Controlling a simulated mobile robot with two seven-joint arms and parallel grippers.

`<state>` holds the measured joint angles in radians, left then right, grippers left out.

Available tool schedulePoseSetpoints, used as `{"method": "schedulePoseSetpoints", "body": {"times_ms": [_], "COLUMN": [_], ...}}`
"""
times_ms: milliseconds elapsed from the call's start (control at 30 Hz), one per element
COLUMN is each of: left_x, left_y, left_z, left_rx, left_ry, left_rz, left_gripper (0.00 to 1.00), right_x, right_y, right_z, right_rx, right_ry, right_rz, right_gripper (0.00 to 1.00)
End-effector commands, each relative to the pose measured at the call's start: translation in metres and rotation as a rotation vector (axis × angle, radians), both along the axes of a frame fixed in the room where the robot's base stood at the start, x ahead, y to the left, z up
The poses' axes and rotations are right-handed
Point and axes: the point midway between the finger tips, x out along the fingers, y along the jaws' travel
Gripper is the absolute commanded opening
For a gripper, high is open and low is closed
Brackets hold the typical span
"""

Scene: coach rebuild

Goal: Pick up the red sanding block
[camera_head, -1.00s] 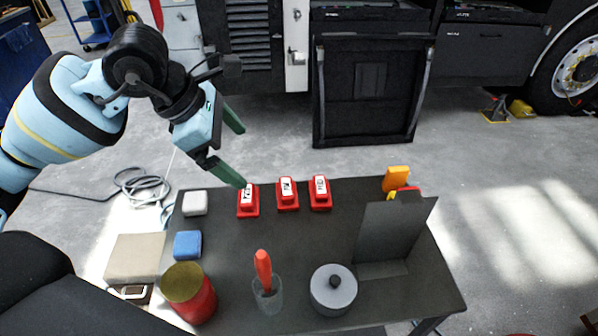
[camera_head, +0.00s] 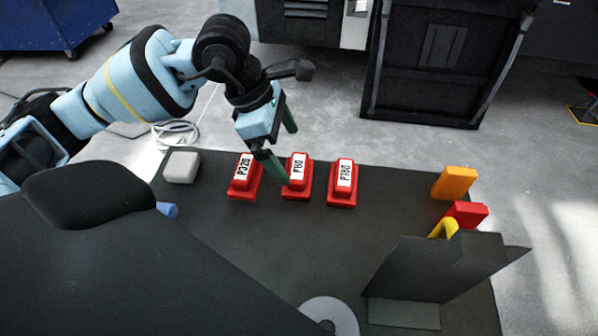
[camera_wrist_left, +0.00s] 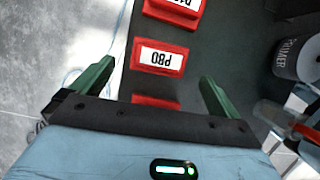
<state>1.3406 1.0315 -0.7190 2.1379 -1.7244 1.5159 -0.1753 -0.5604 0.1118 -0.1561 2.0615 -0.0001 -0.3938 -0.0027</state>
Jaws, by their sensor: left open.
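Three red blocks with white labels stand in a row along the table's far edge: P320 (camera_head: 241,184), P80 (camera_head: 296,193) in the middle and P180 (camera_head: 341,186). My left gripper (camera_head: 289,156) is open above the row, around P320 and P80 in the picture, with its near finger passing in front of P80's left side. In the left wrist view, P80 (camera_wrist_left: 160,58) lies between the open fingers (camera_wrist_left: 158,71). P180 (camera_wrist_left: 172,10) is cut off at the top, and P320 (camera_wrist_left: 155,101) is mostly hidden behind the gripper body. My right gripper does not show.
A pale grey block (camera_head: 181,167) sits left of the row. An orange block (camera_head: 454,183), a red piece (camera_head: 467,214) and a yellow piece (camera_head: 445,227) stand by an upright grey panel (camera_head: 440,268) at right. A round grey lid (camera_head: 340,313) is in front.

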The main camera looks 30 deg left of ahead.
Motion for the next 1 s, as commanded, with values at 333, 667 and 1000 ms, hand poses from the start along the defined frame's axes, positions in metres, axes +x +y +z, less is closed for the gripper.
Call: {"method": "schedulePoseSetpoints", "body": {"times_ms": [333, 667, 1000], "left_x": [0.002, 0.007, 0.008], "left_y": [-0.008, -0.022, -0.023], "left_z": [-0.019, -0.056, -0.059], "left_rx": [-0.001, -0.003, -0.001], "left_ry": [0.002, 0.001, 0.0], "left_rz": [-0.001, -0.001, 0.0], "left_gripper": [1.0, 1.0, 0.93], "right_x": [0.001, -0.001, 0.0], "right_y": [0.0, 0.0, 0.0], "right_z": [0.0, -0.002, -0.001], "right_rx": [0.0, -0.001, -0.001], "right_ry": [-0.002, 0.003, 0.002], "right_rz": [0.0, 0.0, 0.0], "right_gripper": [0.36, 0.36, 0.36]}}
